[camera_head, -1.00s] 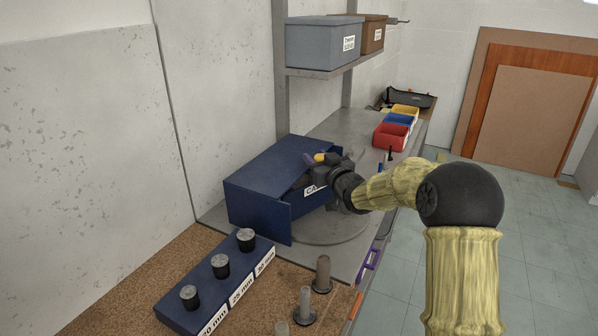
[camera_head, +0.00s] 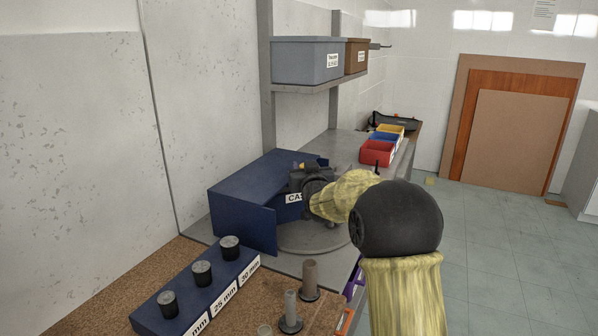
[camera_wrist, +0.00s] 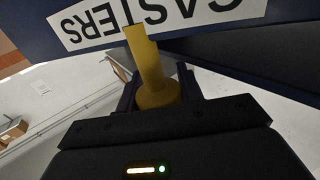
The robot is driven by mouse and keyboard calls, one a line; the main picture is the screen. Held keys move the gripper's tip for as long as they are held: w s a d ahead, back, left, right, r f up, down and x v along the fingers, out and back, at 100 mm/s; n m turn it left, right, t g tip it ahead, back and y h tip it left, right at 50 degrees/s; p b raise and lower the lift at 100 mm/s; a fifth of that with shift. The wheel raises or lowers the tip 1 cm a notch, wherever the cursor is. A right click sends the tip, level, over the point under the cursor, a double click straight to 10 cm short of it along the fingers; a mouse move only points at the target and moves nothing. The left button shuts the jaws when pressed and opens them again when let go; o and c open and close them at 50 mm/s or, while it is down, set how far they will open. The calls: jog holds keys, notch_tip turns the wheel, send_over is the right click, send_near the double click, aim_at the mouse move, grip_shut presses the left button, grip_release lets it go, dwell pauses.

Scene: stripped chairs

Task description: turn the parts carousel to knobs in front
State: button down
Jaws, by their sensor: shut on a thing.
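The parts carousel is a dark blue divided box (camera_head: 238,205) on a round grey turntable (camera_head: 312,242), at the back of the bench by the wall. A white label (camera_head: 294,198), partly hidden by my gripper in the head view, sits on one panel; in the wrist view the label (camera_wrist: 90,25) reads CASTERS upside down. My gripper (camera_head: 298,167) is at this panel. In the wrist view my gripper (camera_wrist: 157,88) is shut on a yellow post-like handle (camera_wrist: 148,62) with a wider round base, beside the label. No knobs are recognisable in the carousel compartments.
A blue block (camera_head: 190,290) with several dark-capped pegs and size labels lies in front, beside upright grey posts (camera_head: 310,278). Red (camera_head: 376,152), blue and yellow bins stand farther along the bench. A shelf (camera_head: 325,86) carries two boxes above. Floor to the right is clear.

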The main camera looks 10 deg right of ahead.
jog(key=c, duration=0.9)
grip_release()
jog(key=shift+s, duration=0.1)
jog(key=s+b, duration=0.1)
jog(key=s, duration=1.1)
jog(key=shift+d, duration=0.15)
